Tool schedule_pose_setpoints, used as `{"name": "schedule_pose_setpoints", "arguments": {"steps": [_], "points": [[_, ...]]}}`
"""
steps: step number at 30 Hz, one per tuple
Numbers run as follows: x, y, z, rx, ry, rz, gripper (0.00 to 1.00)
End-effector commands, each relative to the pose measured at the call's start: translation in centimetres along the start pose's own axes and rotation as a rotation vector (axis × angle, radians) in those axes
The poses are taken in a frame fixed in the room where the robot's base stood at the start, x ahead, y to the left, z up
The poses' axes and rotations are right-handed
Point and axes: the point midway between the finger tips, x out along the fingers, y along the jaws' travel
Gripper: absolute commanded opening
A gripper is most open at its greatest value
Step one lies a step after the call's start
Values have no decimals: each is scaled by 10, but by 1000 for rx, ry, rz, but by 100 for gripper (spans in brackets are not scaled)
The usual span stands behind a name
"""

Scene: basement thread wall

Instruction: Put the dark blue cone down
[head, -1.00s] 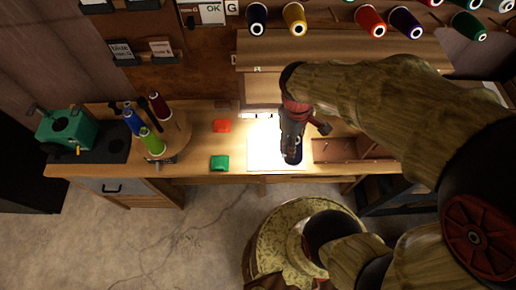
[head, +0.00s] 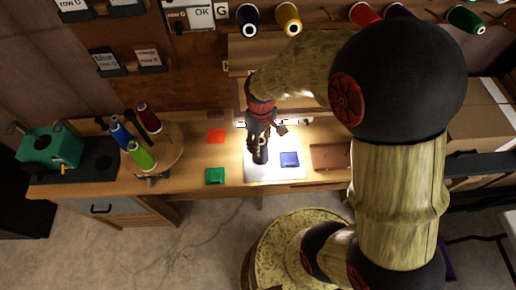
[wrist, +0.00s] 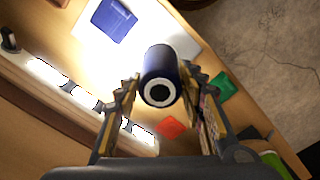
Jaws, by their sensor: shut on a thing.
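The dark blue cone (wrist: 158,70) is between the two fingers of my gripper (wrist: 161,86) in the wrist view, its pale ring end facing the camera. In the head view my gripper (head: 261,137) points down over the bright white sheet on the bench, and the cone (head: 260,156) shows as a dark shape at its tip. A flat blue square (head: 289,159) lies on the sheet, right of the cone; it also shows in the wrist view (wrist: 113,20). I cannot tell whether the cone touches the sheet.
A red square (head: 216,136) and a green square (head: 215,176) lie left of the white sheet (head: 262,175). A round stand with several cones (head: 141,155) and a green machine (head: 50,147) stand further left. A brown tray (head: 328,156) is at the right. Cones hang above.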

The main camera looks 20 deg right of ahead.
Motion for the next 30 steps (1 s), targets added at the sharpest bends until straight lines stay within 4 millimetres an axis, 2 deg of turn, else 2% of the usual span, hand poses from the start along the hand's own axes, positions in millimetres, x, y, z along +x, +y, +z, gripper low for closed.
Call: {"name": "schedule_pose_setpoints", "arguments": {"steps": [8,15,26,27,30], "points": [[16,4,-13,-1,0,0,17],[47,4,-14,0,0,0,17],[50,4,-14,0,1,1,17],[49,4,-14,0,1,1,42],[49,4,-14,0,1,1,47]]}}
